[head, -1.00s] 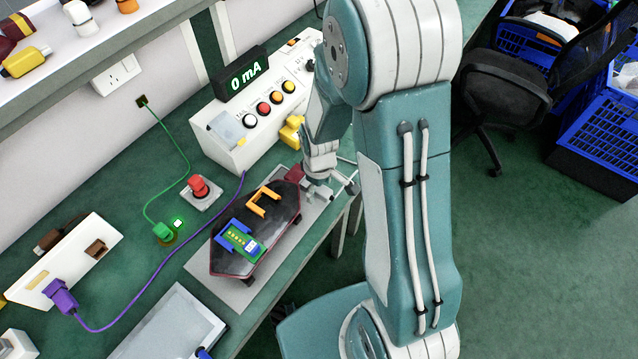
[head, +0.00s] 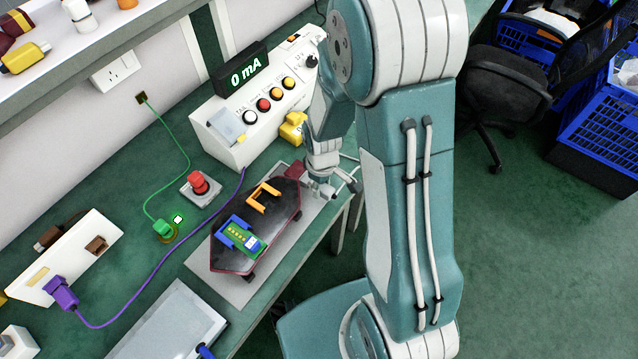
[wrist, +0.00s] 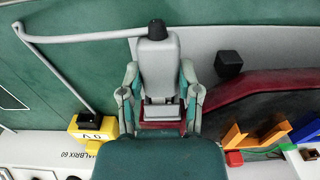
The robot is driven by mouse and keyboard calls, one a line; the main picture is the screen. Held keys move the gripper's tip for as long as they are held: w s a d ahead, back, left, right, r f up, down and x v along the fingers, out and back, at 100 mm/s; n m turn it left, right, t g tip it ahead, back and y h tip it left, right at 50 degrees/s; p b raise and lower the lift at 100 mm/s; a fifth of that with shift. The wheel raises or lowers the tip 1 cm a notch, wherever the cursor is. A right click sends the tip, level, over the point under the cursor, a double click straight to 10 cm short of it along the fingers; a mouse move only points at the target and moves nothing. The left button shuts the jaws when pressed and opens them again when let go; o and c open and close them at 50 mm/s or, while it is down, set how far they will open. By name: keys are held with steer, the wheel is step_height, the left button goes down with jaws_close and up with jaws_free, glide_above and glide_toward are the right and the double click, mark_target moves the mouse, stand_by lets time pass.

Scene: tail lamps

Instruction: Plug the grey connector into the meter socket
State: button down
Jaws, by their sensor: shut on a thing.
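My gripper (wrist: 160,108) is shut on the grey connector (wrist: 158,68), with one finger on each side of it. A grey lead leaves the connector's black end, runs left and bends down to a yellow block (wrist: 84,132) marked "0 V". In the head view my gripper (head: 322,184) is beyond the far end of the skateboard, beside the bench edge, and my arm hides part of it. The white meter box (head: 243,140) with a "0 mA" display (head: 241,71) stands at the back, with the yellow block at its near side. I cannot make out the meter socket.
A skateboard (head: 276,226) with orange and blue clamps and a green board lies on a grey mat (head: 228,286). A red button (head: 199,184), a green lead and a purple lead (head: 163,266) are to the left. An office chair (head: 500,95) stands right.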

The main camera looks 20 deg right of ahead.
steer(key=shift+s+d, duration=0.75)
steer(key=shift+s, duration=0.2)
steer(key=shift+s+d, duration=0.5)
steer(key=shift+s, duration=0.2)
steer(key=c, duration=1.3)
jaws_free()
jaws_close()
steer(key=shift+a, duration=0.1)
